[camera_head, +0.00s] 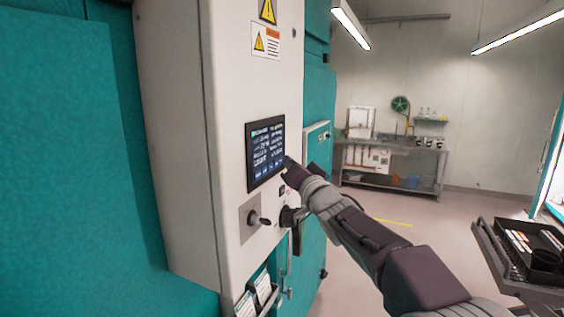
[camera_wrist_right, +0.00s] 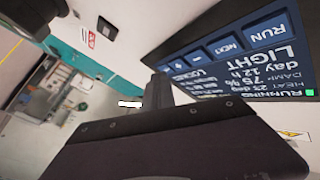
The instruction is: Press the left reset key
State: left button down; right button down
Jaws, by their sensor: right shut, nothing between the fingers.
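A dark touchscreen (camera_head: 265,150) is set in the white panel of the teal cabinet. In the right wrist view the screen (camera_wrist_right: 250,60) appears upside down, with blue keys marked RUN, NEXT, minus and plus, and text including RUNNING and LIGHT. No key labelled reset is readable. My right gripper (camera_head: 287,164) is shut and empty at the screen's lower right corner in the head view. In the wrist view its dark fingertips (camera_wrist_right: 159,90) are close to the plus-key end of the screen; I cannot tell whether they touch. My left gripper is not in view.
A rotary switch (camera_head: 253,217) sits on a metal plate below the screen. Document holders (camera_head: 262,288) hang lower down. A dark tray cart (camera_head: 520,255) stands at the right, and a metal bench (camera_head: 385,182) at the back. Open floor lies between them.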

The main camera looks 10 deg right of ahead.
jog(key=shift+s+d+p, duration=0.45)
jog(key=shift+d, duration=0.15)
jog(key=s+d, duration=0.1)
jog(key=s+d+p, duration=0.1)
jog(key=d+p, duration=0.1)
jog(key=d, duration=0.1)
jog(key=shift+s+d, duration=0.1)
jog(key=shift+s, duration=0.3)
jog(key=shift+w, duration=0.1)
